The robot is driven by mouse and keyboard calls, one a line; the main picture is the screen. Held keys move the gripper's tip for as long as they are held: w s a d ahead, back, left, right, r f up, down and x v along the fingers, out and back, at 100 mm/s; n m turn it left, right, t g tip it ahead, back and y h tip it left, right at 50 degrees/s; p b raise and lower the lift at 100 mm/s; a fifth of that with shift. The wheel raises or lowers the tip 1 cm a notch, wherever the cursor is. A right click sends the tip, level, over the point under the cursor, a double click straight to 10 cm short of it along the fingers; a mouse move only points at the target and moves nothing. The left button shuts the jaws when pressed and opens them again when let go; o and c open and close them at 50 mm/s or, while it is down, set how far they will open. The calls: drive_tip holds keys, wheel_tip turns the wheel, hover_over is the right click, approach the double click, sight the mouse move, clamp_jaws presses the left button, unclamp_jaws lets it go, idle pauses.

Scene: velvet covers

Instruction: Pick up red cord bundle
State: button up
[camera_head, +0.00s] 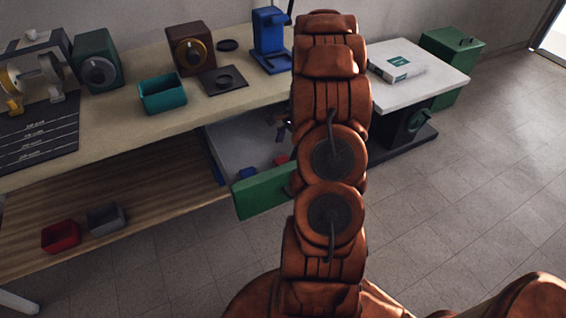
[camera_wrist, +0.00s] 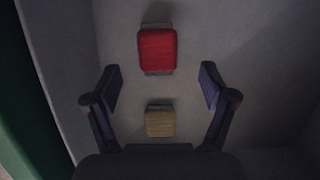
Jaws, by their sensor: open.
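The red cord bundle (camera_wrist: 158,48) lies on the pale floor of an open drawer. In the wrist view it sits just beyond my fingertips, near the middle. A red shape in the drawer, probably this bundle, shows in the head view (camera_head: 281,160), partly beside my arm. My gripper (camera_wrist: 160,78) is open, with its two dark fingers wide apart and nothing held. A tan bundle (camera_wrist: 160,122) lies nearer the palm, between the fingers in the picture. In the head view my gripper (camera_head: 283,128) is small and partly hidden by my arm, over the drawer.
The drawer has a green front (camera_head: 262,192) and hangs below the wooden bench (camera_head: 130,118). A blue item (camera_head: 246,172) lies inside it. Red (camera_head: 61,237) and grey (camera_head: 105,218) bins stand on the lower shelf. A white table (camera_head: 425,82) stands right of my arm.

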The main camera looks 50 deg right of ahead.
sight(283, 161)
drive_tip(key=x, duration=0.4)
drive_tip(key=shift+s+a+f, duration=0.15)
drive_tip(key=shift+a+f, duration=0.05)
drive_tip(key=shift+f, duration=0.2)
drive_tip(key=shift+c, duration=0.2)
drive_tip(key=c, duration=1)
